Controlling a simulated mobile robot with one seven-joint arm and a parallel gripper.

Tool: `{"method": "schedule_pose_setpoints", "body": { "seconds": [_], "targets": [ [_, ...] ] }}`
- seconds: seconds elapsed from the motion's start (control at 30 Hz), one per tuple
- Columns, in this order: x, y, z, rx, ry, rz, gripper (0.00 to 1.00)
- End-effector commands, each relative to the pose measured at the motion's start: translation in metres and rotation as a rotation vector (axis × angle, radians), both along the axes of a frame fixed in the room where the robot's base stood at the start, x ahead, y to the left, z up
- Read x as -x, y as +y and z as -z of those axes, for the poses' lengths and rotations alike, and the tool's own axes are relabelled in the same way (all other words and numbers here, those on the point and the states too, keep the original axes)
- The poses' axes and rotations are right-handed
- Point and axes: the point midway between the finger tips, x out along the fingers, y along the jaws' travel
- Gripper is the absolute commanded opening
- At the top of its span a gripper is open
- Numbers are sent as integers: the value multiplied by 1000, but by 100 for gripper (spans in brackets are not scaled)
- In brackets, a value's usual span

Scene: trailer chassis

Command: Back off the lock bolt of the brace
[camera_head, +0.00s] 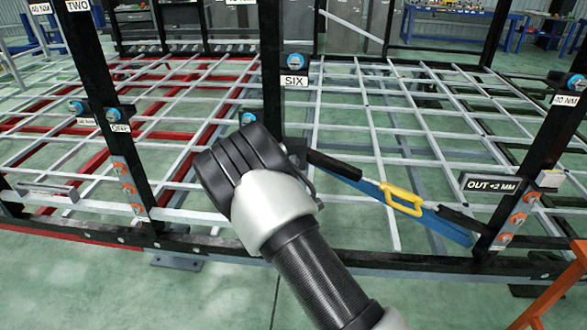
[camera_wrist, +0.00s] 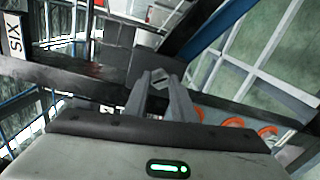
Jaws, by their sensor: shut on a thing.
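The brace (camera_head: 352,178) is a blue diagonal bar with black end sleeves and a yellow handle (camera_head: 403,200). It slopes down from the post marked SIX (camera_head: 270,70) to the lower right post. The blue bar also shows at the top of the wrist view (camera_wrist: 217,24). My gripper (camera_wrist: 162,86) has its grey fingers close together on a small grey hex head (camera_wrist: 161,76), which appears to be the lock bolt. It sits by a dark bracket at the post. In the head view my dark wrist housing covers the fingertips and the bolt.
A sign reading OUT +2 MM (camera_head: 491,185) stands by the right post (camera_head: 540,140), above bolts with orange washers (camera_head: 517,219). A dark beam (camera_wrist: 50,75) crosses close to my fingers. The left post (camera_head: 100,100) carries similar bolts.

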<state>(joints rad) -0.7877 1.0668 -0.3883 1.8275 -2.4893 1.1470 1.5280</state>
Motion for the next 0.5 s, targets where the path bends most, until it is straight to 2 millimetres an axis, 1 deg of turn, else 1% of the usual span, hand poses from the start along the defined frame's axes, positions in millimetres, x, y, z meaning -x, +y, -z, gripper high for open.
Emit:
{"method": "schedule_pose_setpoints", "body": {
  "seconds": [0.5],
  "targets": [
    [0, 0, -1, 474, 15, 0, 1]
  ]
}}
